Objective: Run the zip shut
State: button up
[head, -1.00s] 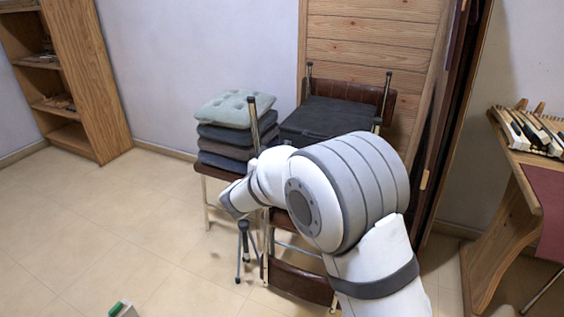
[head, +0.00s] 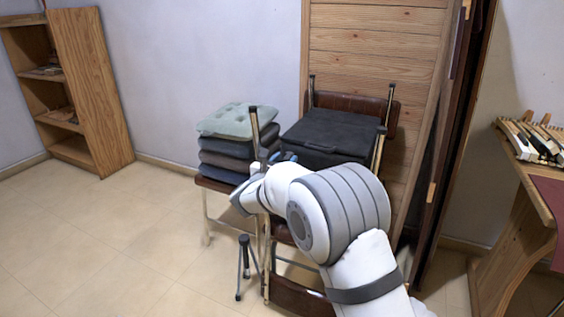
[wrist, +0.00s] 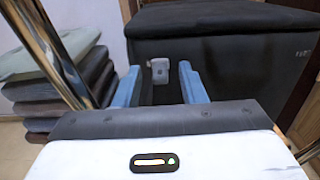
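A dark, boxy case (head: 332,132) sits on a chair in the head view. It fills the upper middle of the wrist view (wrist: 225,48). A small pale grey tab (wrist: 160,71), which looks like the zip pull, stands against the case's near side. My gripper (wrist: 159,84) is open, with its two blue fingers apart on either side of the tab's position in the picture. I cannot tell whether the tab lies between the fingers or beyond them. In the head view my arm hides most of the gripper, and the zip line cannot be made out.
A stack of cushions (head: 226,140) stands on a chair left of the case. Upright metal chair legs (head: 255,130) rise close to my wrist. A wooden panel (head: 372,45) is behind the case. A wooden desk (head: 510,215) is at the right. Floor at the left is clear.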

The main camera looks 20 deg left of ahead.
jog(key=shift+c, duration=0.4)
grip_shut()
